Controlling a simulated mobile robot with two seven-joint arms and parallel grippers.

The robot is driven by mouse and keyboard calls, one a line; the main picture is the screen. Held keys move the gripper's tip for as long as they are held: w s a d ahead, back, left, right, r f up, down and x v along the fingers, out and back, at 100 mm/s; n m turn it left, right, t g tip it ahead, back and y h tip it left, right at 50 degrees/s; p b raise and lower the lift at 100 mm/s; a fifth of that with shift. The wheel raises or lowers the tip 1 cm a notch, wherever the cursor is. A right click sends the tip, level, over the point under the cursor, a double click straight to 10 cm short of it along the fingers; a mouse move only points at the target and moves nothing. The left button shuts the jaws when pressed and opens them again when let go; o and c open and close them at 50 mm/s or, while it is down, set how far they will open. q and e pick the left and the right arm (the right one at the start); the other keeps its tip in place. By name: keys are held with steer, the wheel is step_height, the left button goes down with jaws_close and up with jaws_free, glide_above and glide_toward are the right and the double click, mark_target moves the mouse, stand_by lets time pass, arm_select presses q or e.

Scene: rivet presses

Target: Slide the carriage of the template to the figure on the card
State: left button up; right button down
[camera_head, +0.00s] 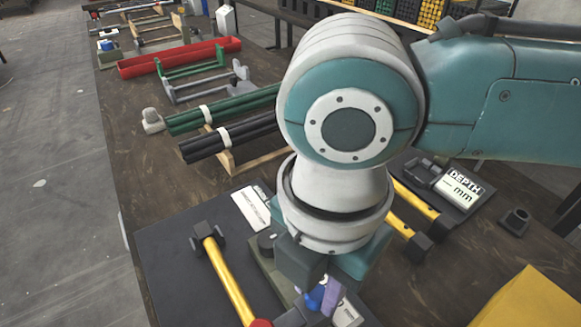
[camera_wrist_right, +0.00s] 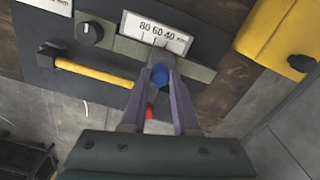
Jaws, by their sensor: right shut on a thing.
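The template is an olive-green bar (camera_wrist_right: 128,46) on a dark mat, with a white scale (camera_wrist_right: 157,32) reading 80, 60, 40 mm. It also shows in the head view, partly hidden by my wrist. My right gripper (camera_wrist_right: 160,77), with purple fingers, is shut on the carriage's blue knob (camera_wrist_right: 160,74), beside the scale. In the head view the knob (camera_head: 315,298) shows between the fingers. The exact scale reading is unclear. A card (camera_head: 462,188) at right reads "DEPTH" and "mm"; I cannot read a figure. My left gripper is not in view.
A white label (camera_head: 250,207) lies at the mat's far edge. Dark green rods (camera_head: 225,108) and a red tray (camera_head: 180,58) lie farther back. A yellow block (camera_head: 530,302) is at front right.

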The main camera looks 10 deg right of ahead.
steer(key=c, duration=0.7)
jaws_free()
steer(key=shift+s, duration=0.1)
steer(key=shift+o, duration=0.2)
step_height(320, 180, up, 10)
steer(key=p, duration=0.2)
